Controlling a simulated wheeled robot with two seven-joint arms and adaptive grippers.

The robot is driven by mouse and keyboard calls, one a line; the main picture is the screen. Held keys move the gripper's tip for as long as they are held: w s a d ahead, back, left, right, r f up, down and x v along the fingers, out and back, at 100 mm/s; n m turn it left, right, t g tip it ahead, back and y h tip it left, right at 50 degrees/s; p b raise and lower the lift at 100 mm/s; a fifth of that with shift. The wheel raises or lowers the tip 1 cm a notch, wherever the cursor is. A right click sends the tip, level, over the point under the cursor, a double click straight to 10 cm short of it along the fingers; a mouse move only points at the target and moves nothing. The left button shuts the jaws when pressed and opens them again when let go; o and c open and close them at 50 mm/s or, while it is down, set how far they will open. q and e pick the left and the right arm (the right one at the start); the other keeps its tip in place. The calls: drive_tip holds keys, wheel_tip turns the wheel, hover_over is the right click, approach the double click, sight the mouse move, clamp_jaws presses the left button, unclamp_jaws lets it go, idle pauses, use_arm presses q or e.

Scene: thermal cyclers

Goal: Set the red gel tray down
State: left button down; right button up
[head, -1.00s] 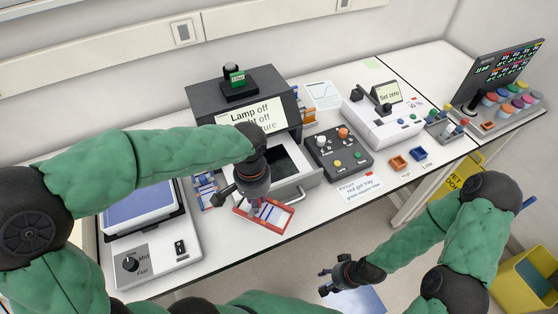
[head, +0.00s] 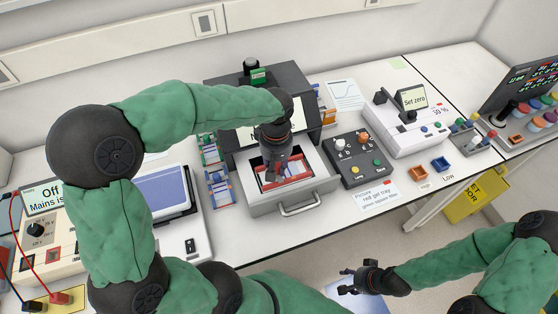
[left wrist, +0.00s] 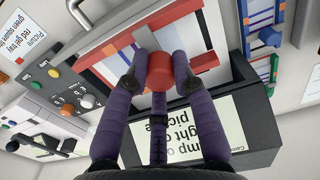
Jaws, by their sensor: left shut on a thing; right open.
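The red gel tray (head: 286,182) is in the open drawer (head: 262,208) of the dark imaging box (head: 222,97), within its pale walls. In the head view I cannot tell whether it rests on the drawer floor or hangs just above it. My left gripper (head: 273,163) points down over the tray. In the left wrist view its fingers (left wrist: 160,72) are shut around the tray's red knob (left wrist: 160,64), with the red tray frame (left wrist: 112,73) behind. My right gripper (head: 362,277) is open and empty, off the bench's front edge.
More gel trays (head: 219,187) lie left of the drawer. A dark button box (head: 357,158) stands to its right, with a label card (head: 377,196) in front. A white instrument (head: 405,132) and small orange (head: 418,173) and blue (head: 441,165) trays are further right.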

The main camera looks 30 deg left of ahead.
use_arm(q)
drive_tip(key=w+a+f, duration=0.1)
drive_tip(key=w+f, duration=0.1)
drive_tip(key=w+a+f, duration=0.2)
drive_tip(key=w+f, duration=0.1)
drive_tip(key=w+a+f+b, duration=0.1)
drive_tip(key=w+a+f, duration=0.1)
drive_tip(key=w, duration=0.1)
drive_tip(key=shift+f, duration=0.35)
drive_tip(key=shift+w+a+f, duration=0.1)
drive_tip(key=shift+w+f, duration=0.05)
drive_tip(key=shift+f, duration=0.75)
drive_tip(key=shift+w+f, duration=0.1)
drive_tip(key=shift+f, duration=0.75)
drive_tip(key=shift+f+b, duration=0.15)
drive_tip(key=shift+b, duration=0.25)
drive_tip(key=c, duration=1)
unclamp_jaws()
